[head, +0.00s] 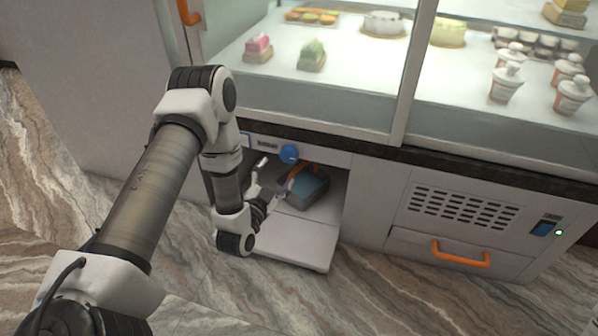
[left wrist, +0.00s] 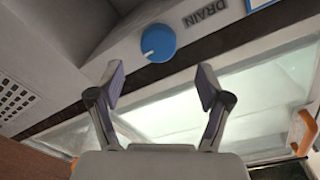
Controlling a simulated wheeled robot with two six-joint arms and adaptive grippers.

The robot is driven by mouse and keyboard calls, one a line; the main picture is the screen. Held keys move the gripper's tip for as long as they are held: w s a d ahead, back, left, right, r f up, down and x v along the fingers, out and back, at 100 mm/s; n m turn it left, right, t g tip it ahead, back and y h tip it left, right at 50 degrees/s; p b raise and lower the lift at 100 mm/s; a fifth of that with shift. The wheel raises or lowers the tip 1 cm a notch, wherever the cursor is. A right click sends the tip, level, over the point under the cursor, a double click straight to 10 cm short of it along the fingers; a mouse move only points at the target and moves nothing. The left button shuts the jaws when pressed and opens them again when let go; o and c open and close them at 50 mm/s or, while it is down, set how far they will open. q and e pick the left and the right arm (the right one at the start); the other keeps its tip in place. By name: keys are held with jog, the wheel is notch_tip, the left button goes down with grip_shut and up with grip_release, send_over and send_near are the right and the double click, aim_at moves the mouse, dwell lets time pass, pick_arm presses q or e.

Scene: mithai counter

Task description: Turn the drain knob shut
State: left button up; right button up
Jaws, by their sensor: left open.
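The drain knob (head: 289,153) is a round blue dial on the cabinet front, just above the open compartment. In the left wrist view the knob (left wrist: 158,43) shows a white mark on its lower left, with the DRAIN label (left wrist: 206,12) beside it. My left gripper (head: 275,178) is in front of the compartment, a little below and left of the knob. In the left wrist view my left gripper (left wrist: 160,85) is open and empty, its fingers apart. The knob lies beyond the fingertips, between their lines, not touched. My right gripper is not in view.
Below the knob, a grey container of bluish water (head: 309,187) with an orange handle sits on a pulled-out shelf (head: 300,240). The glass display case (head: 330,70) with sweets stands above. A vent panel (head: 460,208) and orange drawer handle (head: 461,255) are at right.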

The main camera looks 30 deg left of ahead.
aim_at(287, 158)
pick_arm(q)
jog(key=w+b, duration=0.1)
jog(key=w, duration=0.1)
jog(key=w+b, duration=0.1)
jog(key=w, duration=0.2)
jog(key=w+a+b, duration=0.1)
jog(key=w, duration=0.1)
jog(key=shift+w+f, duration=0.1)
jog(key=shift+w, duration=0.3)
jog(key=c, duration=1.1)
